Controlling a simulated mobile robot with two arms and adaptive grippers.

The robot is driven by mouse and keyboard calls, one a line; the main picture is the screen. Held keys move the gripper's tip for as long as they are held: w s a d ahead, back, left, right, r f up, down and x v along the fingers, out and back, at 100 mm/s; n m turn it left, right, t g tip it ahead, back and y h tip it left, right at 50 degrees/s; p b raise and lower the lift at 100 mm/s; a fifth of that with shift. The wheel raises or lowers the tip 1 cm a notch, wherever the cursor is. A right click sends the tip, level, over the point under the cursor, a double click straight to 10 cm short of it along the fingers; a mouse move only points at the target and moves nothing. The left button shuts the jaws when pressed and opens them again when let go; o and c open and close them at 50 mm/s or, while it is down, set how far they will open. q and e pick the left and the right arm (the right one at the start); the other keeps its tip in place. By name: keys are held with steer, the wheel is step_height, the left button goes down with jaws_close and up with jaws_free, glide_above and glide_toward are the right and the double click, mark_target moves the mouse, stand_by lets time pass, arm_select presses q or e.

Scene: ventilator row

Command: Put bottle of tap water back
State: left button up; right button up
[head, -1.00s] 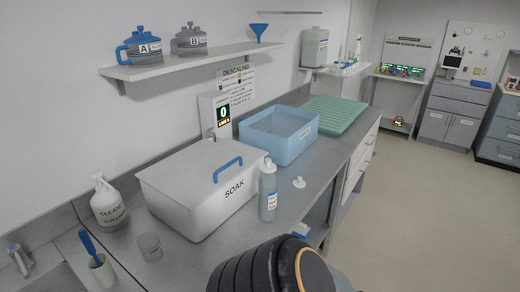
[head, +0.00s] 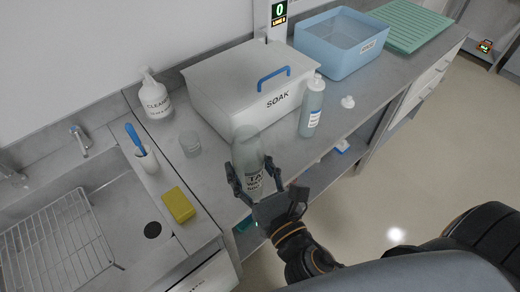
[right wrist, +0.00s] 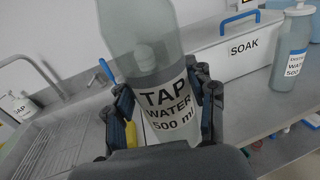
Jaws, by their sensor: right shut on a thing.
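The bottle of tap water (head: 247,151) is a translucent grey-green bottle with a white label. The right wrist view shows its label, "TAP WATER 500 ml", on the bottle (right wrist: 165,105). My right gripper (head: 254,178) is shut around the bottle's labelled part; its fingers also show in the right wrist view (right wrist: 166,108). The bottle is close to upright, by the counter's front edge; I cannot tell whether its base touches anything. My left gripper is not in view.
A similar bottle with a blue-and-white label (head: 312,108) stands before the SOAK box (head: 222,112). A white cap (head: 347,102) lies nearby. A clear beaker (head: 190,146), cleaner bottle (head: 156,98), yellow sponge (head: 178,205) and sink (head: 120,215) are left. The blue tub (head: 340,62) is behind.

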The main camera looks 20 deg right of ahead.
steer(key=shift+w+r, duration=0.2)
steer(key=shift+r, duration=0.05)
arm_select(q)
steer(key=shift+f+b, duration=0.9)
steer(key=shift+b, duration=0.25)
arm_select(e)
steer(key=w+d+f, duration=0.1)
steer(key=w+f, duration=0.3)
steer(key=w+d+f, duration=0.2)
steer(key=w+f, duration=0.2)
steer(key=w+d+f, duration=0.1)
steer(key=w+f, duration=0.3)
steer(key=f, duration=0.1)
steer(key=shift+w+d, duration=0.15)
steer(key=shift+d, duration=0.2)
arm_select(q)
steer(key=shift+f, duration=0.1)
arm_select(e)
steer(key=o, duration=0.9)
steer(key=shift+f, duration=0.15)
steer(key=o, duration=0.5)
steer(key=shift+c, duration=0.2)
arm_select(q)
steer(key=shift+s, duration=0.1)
